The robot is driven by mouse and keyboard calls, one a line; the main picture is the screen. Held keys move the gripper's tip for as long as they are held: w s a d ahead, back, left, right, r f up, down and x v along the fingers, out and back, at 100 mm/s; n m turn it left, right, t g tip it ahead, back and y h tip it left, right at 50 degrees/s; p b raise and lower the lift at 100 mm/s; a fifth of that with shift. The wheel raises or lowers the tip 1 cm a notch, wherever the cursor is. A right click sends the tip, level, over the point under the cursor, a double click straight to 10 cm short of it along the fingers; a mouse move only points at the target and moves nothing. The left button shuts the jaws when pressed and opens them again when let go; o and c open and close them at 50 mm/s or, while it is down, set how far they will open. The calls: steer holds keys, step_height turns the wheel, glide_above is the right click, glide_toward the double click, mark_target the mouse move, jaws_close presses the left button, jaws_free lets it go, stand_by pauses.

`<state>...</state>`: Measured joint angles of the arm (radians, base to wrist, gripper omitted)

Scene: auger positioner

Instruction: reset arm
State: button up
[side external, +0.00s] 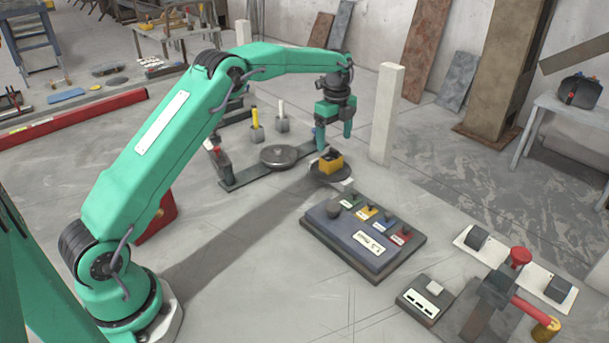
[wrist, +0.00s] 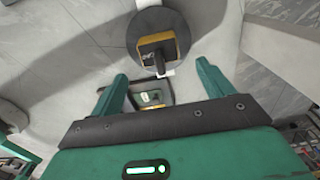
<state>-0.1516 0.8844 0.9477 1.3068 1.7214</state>
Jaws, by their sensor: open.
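My gripper (side external: 334,134) has green fingers pointing down, and they are spread apart with nothing between them. It hangs above a small yellow block with a dark top (side external: 330,162), which sits on a dark round disc (side external: 318,177). In the wrist view my gripper (wrist: 162,82) shows its two fingers wide apart at the lower middle. The yellow and dark block (wrist: 158,50) lies beyond the fingertips on the round grey disc (wrist: 128,36). I cannot tell the exact height gap.
A white post (side external: 386,115) stands close right of my gripper. A dark panel with coloured switches (side external: 335,243) lies in front. A round grey plate (side external: 280,156) and yellow peg (side external: 256,118) are to the left. A red-handled fixture (side external: 490,295) stands front right.

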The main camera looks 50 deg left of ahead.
steer(key=shift+s+d+r, duration=0.1)
steer(key=shift+s+r, duration=0.1)
steer(key=shift+r, duration=0.35)
steer(key=s+d+r+n+t, duration=0.1)
steer(key=s+d+r+n, duration=0.25)
steer(key=s+r, duration=0.45)
steer(key=s+d+r+n+t, duration=0.2)
steer(key=s+r+n, duration=0.3)
steer(key=s+r, duration=0.25)
steer(key=s+d+f+n+t, duration=0.1)
steer(key=s+n, duration=0.3)
steer(key=s, duration=0.7)
steer(key=s+d+f+n+t, duration=0.1)
steer(key=s+n, duration=0.4)
steer(key=s, duration=0.6)
steer(key=shift+s+d+f+t, duration=0.3)
steer(key=shift+s+d+f, duration=0.1)
steer(key=shift+d+f, duration=0.5)
steer(key=shift+a+n, duration=0.1)
steer(key=shift+n, duration=0.15)
